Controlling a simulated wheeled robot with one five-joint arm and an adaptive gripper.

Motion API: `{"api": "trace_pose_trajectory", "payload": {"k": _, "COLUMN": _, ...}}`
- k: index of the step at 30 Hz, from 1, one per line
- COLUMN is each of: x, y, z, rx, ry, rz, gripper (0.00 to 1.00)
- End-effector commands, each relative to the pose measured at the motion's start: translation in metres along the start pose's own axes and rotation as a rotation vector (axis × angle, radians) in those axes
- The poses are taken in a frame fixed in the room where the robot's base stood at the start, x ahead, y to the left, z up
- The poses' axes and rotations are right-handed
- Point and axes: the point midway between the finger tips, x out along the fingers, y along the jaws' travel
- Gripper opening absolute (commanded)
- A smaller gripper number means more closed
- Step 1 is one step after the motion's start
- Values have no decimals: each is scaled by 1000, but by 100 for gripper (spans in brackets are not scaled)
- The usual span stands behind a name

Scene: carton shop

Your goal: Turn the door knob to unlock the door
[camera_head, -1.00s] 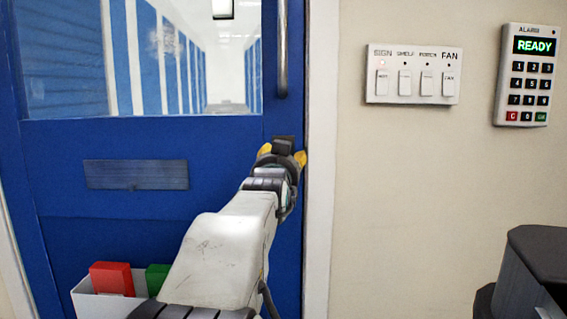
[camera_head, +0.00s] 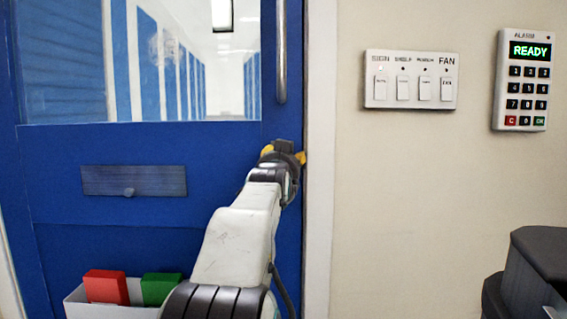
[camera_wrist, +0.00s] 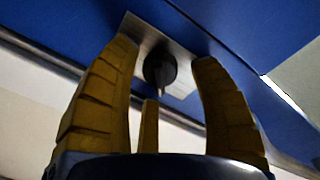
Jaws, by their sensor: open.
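The blue door (camera_head: 120,225) fills the left of the head view, with a window in its upper half and a metal pull handle (camera_head: 281,60) near its right edge. The door knob (camera_wrist: 160,68) shows in the wrist view as a small dark round knob on a light metal plate (camera_wrist: 143,42). My gripper (camera_head: 283,155) is at the door's right edge, below the pull handle, and hides the knob in the head view. In the wrist view my gripper (camera_wrist: 170,80) is open, its yellow fingers on either side of the knob, with no clear contact.
A switch panel (camera_head: 411,104) and an alarm keypad (camera_head: 527,120) reading READY are on the wall to the right. A white box (camera_head: 85,309) with red and green items stands low at the door. A dark object (camera_head: 540,255) is at the lower right.

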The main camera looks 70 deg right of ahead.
Motion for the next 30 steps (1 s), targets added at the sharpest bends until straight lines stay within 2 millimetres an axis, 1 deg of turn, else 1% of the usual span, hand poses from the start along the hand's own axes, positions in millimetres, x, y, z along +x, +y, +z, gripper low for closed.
{"api": "trace_pose_trajectory", "payload": {"k": 5, "x": 0, "y": 0, "z": 0, "rx": 0, "ry": 0, "rz": 0, "gripper": 57}}
{"api": "trace_pose_trajectory", "payload": {"k": 24, "x": 0, "y": -1, "z": -1, "rx": 0, "ry": 2, "rz": -2, "gripper": 0}}
{"api": "trace_pose_trajectory", "payload": {"k": 30, "x": -1, "y": -1, "z": -2, "rx": 0, "ry": 4, "rz": -3, "gripper": 0}}
